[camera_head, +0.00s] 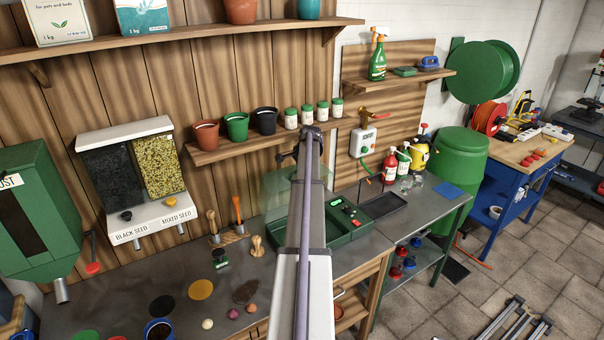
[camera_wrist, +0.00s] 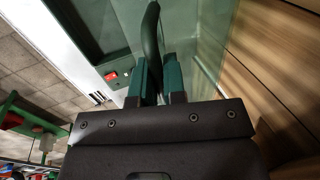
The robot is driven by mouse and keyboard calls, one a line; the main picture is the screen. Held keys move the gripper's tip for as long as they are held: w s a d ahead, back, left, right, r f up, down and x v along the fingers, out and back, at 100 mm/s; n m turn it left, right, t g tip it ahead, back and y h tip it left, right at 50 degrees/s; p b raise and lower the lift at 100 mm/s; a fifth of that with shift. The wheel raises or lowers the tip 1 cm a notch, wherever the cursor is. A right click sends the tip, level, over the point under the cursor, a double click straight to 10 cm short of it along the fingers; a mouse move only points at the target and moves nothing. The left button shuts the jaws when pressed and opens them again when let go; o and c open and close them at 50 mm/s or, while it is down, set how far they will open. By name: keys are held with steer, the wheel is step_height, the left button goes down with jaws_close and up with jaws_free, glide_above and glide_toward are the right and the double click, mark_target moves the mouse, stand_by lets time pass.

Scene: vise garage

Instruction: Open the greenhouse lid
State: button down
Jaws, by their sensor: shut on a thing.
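The greenhouse (camera_head: 345,241) is a dark green box on the workbench, mostly behind my arm in the head view. Its clear, green-tinted lid (camera_head: 284,187) shows left of my arm, and its glass fills the upper part of the wrist view (camera_wrist: 207,45). How far the lid is raised I cannot tell. In the wrist view my gripper (camera_wrist: 158,70) has its two green fingers shut on a dark green upright handle (camera_wrist: 151,35) at the lid. In the head view the fingers are hidden behind my arm. A control panel with a red switch (camera_wrist: 110,76) is beside the fingers.
A shelf (camera_head: 205,155) with pots and jars runs along the wall just above the greenhouse. A seed dispenser (camera_head: 128,160) hangs at the left. Bottles (camera_head: 390,166) stand on the bench at the right. Discs and small items lie on the front left bench.

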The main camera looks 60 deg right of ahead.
stand_by(0.3)
steer(key=c, duration=1.2)
jaws_free()
steer(key=p+v, duration=1)
steer(key=shift+r, duration=0.4)
steer(key=shift+c, duration=0.3)
